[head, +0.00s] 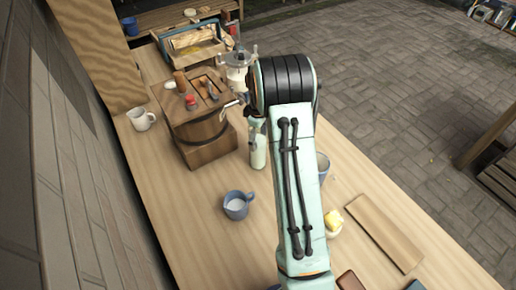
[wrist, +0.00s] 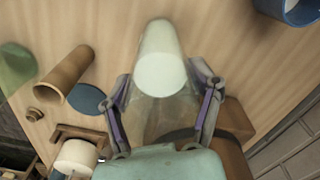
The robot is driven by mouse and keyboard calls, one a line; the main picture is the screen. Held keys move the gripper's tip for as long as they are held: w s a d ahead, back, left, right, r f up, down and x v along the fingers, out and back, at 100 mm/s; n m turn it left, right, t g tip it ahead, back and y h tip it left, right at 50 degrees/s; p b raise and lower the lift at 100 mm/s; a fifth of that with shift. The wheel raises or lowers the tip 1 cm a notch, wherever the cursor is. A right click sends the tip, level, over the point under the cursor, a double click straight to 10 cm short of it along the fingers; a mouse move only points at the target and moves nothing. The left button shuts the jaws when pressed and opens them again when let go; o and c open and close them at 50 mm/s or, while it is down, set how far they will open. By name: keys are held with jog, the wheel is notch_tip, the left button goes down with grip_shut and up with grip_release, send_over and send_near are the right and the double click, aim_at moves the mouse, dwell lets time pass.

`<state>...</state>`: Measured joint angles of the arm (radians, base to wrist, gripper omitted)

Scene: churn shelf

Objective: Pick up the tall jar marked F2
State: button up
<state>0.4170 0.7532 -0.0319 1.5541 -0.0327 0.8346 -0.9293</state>
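A tall clear glass jar with white contents (head: 258,152) stands on the wooden table, just right of the wooden churn box. It also shows in the wrist view (wrist: 162,65), in the middle, pointing away from the camera. No marking on it can be read. My gripper (wrist: 163,85) has one finger on each side of the jar's clear upper part. The fingers are spread, and I cannot tell whether they touch the glass. In the head view my arm hides part of the gripper.
The wooden churn box (head: 200,128) stands close left of the jar. A blue-grey jug (head: 237,205) is nearer, a white mug (head: 141,119) is far left. A metal device (head: 237,72) stands behind. A board (head: 375,232) lies at right. The front left tabletop is clear.

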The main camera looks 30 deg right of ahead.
jog(key=shift+c, duration=1)
jog(key=shift+r, duration=0.1)
